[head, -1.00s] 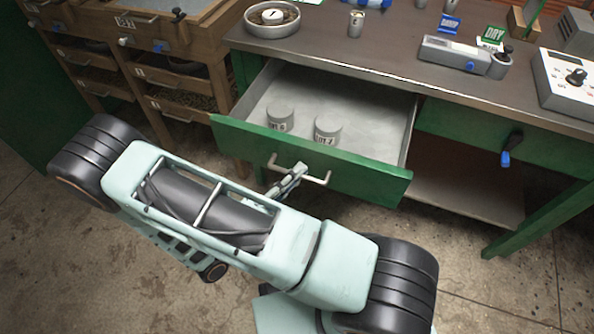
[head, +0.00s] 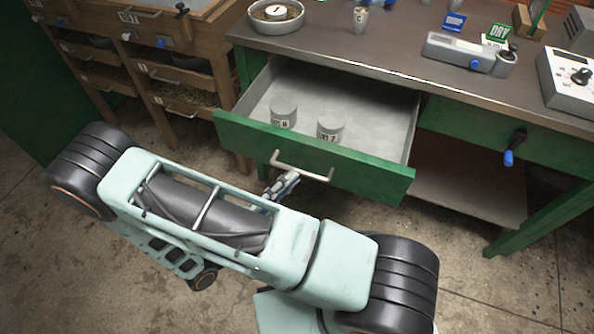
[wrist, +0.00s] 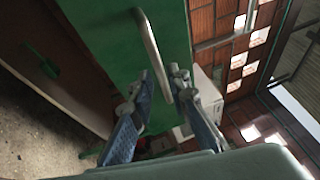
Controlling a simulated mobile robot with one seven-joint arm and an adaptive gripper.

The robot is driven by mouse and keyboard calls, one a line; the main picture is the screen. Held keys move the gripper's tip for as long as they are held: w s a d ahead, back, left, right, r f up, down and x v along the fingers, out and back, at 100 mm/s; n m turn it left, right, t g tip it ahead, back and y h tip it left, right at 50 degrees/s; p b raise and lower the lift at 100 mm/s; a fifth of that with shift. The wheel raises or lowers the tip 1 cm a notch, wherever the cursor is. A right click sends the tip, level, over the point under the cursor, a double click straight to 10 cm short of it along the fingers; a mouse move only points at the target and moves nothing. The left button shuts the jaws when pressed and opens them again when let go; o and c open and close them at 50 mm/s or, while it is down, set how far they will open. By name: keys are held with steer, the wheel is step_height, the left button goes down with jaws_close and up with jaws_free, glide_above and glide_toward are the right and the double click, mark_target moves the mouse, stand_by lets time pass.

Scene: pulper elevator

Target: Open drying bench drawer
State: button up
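The green drying bench drawer (head: 350,172) stands pulled out from under the bench in the head view, and its grey inside shows. Two grey lidded tins (head: 283,112) (head: 330,130) stand in it. Its pale bar handle (head: 303,167) is on the green front. My gripper (head: 290,180) is just in front of the handle, below and left of its middle, apart from it. In the wrist view the handle (wrist: 149,45) lies beyond the fingertips of my gripper (wrist: 161,77).
The bench top (head: 385,55) carries a round dish (head: 275,18), a small cup (head: 360,20), a grey device (head: 468,53) and a white control box (head: 570,75). A closed drawer with a dark, blue-tipped handle (head: 514,148) is at right. Wooden drawer racks (head: 150,65) stand at left.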

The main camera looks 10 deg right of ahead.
steer(key=v, duration=0.8)
steer(key=shift+a, duration=0.2)
